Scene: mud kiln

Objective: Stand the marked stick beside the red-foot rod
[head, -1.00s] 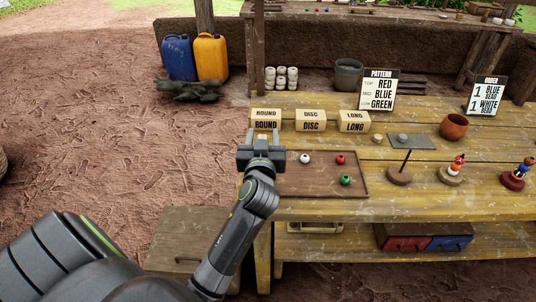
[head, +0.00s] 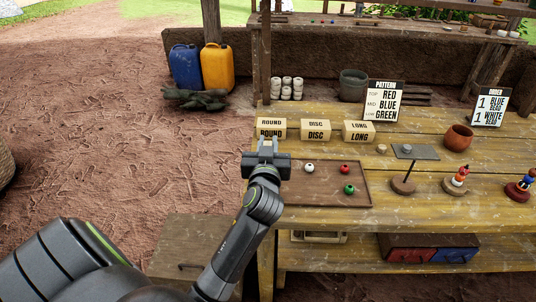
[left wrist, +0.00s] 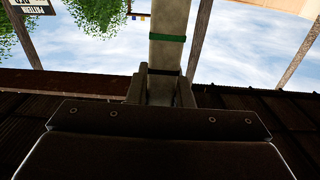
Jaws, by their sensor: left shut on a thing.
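My left gripper (head: 266,143) is at the left end of the table, in front of the box labelled ROUND. In the left wrist view, its fingers (left wrist: 165,88) are shut on a pale stick (left wrist: 168,18) with a green band and a dark band. The stick runs straight out from between the fingers; its far end is out of frame. In the head view the stick is mostly hidden or too small to make out. The red-foot rod (head: 519,191) stands at the far right, on a dark red round base with coloured beads on it. My right gripper is not in view.
A brown tray (head: 325,196) with white, red and green beads lies right of the gripper. A bare rod (head: 407,170) and a beaded rod (head: 458,178) on brown bases stand further right. Labelled boxes (head: 315,129), a grey plate (head: 425,152) and a clay pot (head: 458,137) are behind.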

